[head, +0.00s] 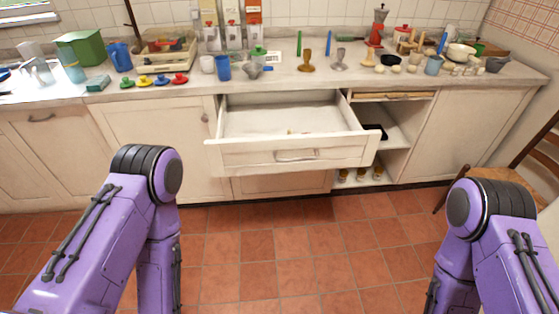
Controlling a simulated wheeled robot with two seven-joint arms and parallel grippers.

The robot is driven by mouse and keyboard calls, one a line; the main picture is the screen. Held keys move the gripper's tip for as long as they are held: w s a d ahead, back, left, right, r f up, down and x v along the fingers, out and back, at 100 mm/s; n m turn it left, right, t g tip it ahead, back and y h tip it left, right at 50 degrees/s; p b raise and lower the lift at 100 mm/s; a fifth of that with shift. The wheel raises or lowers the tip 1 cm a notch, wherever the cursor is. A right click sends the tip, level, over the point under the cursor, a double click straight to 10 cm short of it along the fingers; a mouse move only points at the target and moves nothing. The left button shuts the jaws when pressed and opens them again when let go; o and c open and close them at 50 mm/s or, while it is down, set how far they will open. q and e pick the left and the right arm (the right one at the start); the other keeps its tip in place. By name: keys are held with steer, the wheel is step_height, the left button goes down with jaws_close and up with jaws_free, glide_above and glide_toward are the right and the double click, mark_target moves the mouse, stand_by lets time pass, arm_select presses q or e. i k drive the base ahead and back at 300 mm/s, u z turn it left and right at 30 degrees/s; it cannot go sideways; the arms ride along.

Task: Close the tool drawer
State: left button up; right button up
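The tool drawer (258,155) is pulled well out from the white counter cabinet, in the middle of the head view. Its front panel has a metal handle (297,155). Its inside looks nearly empty, with one or two tiny items near the front wall. My two purple arms show at the lower left and lower right, with forearms pointing down. Both grippers are out of view, below the picture's bottom edge. Nothing of mine touches the drawer.
The countertop (285,85) carries many small items, including a blue cup (223,68) and a green box (79,49). Open shelves (395,130) lie right of the drawer. A wooden chair (510,180) stands at the right. The tiled floor (290,250) before the drawer is clear.

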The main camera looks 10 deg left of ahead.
mark_target(252, 139)
steer(key=u, duration=0.45)
steer(key=i, duration=1.2)
steer(key=u, duration=0.6)
steer(key=k, duration=0.3)
steer(key=z, duration=1.2)
